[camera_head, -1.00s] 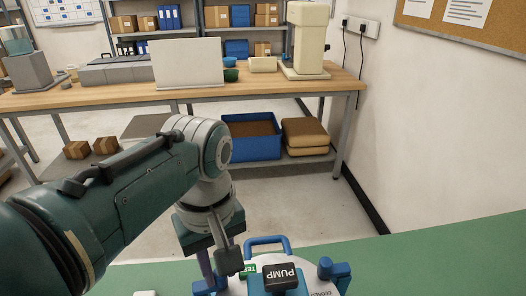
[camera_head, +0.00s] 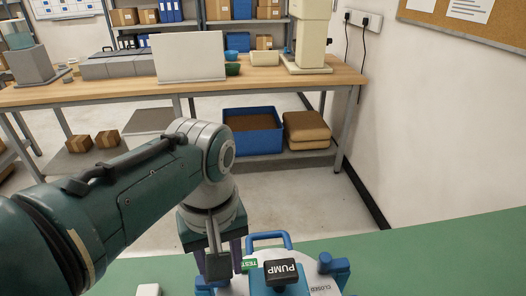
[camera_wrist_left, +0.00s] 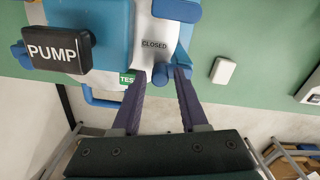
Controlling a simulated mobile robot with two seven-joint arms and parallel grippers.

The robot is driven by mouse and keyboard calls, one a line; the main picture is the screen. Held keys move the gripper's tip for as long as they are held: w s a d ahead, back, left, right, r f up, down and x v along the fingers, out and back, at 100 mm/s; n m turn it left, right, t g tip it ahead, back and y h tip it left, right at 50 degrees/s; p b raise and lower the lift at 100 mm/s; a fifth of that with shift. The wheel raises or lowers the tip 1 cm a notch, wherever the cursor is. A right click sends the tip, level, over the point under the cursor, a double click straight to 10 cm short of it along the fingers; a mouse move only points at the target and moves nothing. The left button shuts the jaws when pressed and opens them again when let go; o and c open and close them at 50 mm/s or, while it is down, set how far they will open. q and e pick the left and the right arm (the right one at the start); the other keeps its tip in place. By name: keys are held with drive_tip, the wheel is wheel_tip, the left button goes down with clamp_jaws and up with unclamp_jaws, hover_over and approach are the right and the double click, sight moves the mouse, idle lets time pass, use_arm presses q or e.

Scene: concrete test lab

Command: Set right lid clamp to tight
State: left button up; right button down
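A white and blue lidded device with a black PUMP block (camera_head: 282,272) stands on the green surface at the bottom of the head view. The PUMP block also shows in the left wrist view (camera_wrist_left: 58,50). A blue lid clamp (camera_wrist_left: 163,76) lies between my left gripper's dark purple fingers (camera_wrist_left: 160,80), beside a CLOSED label (camera_wrist_left: 154,43). The fingers are apart; contact with the clamp is unclear. In the head view my left gripper (camera_head: 224,262) is at the device's left side, partly hiding that clamp. Another blue clamp (camera_head: 333,265) is on the device's right side. My right gripper is out of view.
A green TEST label (camera_wrist_left: 127,79) and a blue handle (camera_wrist_left: 102,98) are near my left fingers. A small white block (camera_wrist_left: 223,71) lies on the green tabletop (camera_head: 430,250). A wooden workbench (camera_head: 130,95) with equipment stands beyond a floor gap.

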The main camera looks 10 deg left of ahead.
use_arm(q)
drive_tip(key=shift+o, duration=0.7)
drive_tip(key=shift+r, duration=0.35)
wheel_tip(320, 180, up, 9)
drive_tip(key=p, duration=0.3)
drive_tip(key=shift+r, duration=0.15)
